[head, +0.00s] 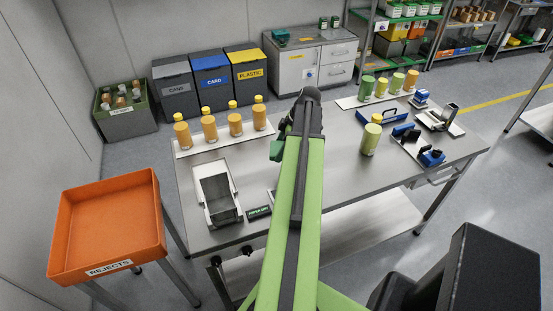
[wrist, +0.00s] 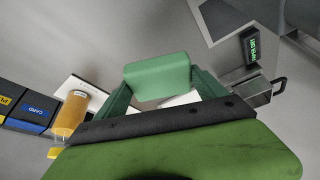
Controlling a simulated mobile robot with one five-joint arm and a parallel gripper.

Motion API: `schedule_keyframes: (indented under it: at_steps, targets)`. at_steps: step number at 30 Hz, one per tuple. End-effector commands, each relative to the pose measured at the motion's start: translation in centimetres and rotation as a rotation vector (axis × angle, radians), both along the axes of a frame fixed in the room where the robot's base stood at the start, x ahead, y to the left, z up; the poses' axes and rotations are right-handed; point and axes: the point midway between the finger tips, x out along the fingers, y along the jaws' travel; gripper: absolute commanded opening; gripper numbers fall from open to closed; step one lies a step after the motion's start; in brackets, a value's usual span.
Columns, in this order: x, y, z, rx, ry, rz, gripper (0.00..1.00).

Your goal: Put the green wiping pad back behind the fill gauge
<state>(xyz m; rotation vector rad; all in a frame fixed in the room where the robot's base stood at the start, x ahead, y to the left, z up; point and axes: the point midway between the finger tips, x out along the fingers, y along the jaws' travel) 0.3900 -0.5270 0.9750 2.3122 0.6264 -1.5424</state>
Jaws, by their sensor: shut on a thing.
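The green wiping pad (wrist: 157,77) is a pale green block between the fingers of my gripper (wrist: 160,92) in the wrist view. My gripper is shut on it and holds it over the steel table (head: 330,165). In the head view my gripper (head: 277,149) is mostly hidden behind my green arm, above the middle of the table, and I cannot make out the pad there. I cannot tell for sure which item is the fill gauge. A steel stand with a dark block (head: 446,113) on a white plate is at the table's right end.
Orange bottles (head: 209,128) stand on a white strip at the back left. A steel trough (head: 217,192) and a black sign with green letters (head: 259,211) are in front. A lone bottle (head: 370,138) and blue-handled tools (head: 431,157) are right. An orange rejects tray (head: 108,225) is left.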

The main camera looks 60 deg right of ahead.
Motion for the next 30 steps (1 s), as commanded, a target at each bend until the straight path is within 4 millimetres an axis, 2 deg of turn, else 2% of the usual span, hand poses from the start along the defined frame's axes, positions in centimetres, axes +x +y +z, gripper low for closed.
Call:
schedule_keyframes:
  at_steps: [4, 9, 12, 17, 20, 22, 30]
  targets:
    - [-1.7, -2.6, 0.6, -0.001, 0.0, -0.071, 0.49]
    - [-5.2, -7.8, 1.8, -0.001, 0.001, -0.244, 0.49]
    - [-7.2, -10.1, 2.3, -0.001, 0.0, -0.33, 0.49]
    - [-8.2, -11.3, 2.3, -0.001, -0.001, -0.381, 0.49]
    - [-7.6, -10.9, 1.6, -0.001, -0.001, -0.378, 0.49]
    - [-6.4, -10.2, 0.4, -0.001, -0.001, -0.375, 0.49]
    - [-0.1, -7.2, -3.9, 0.0, 0.0, -0.375, 0.49]
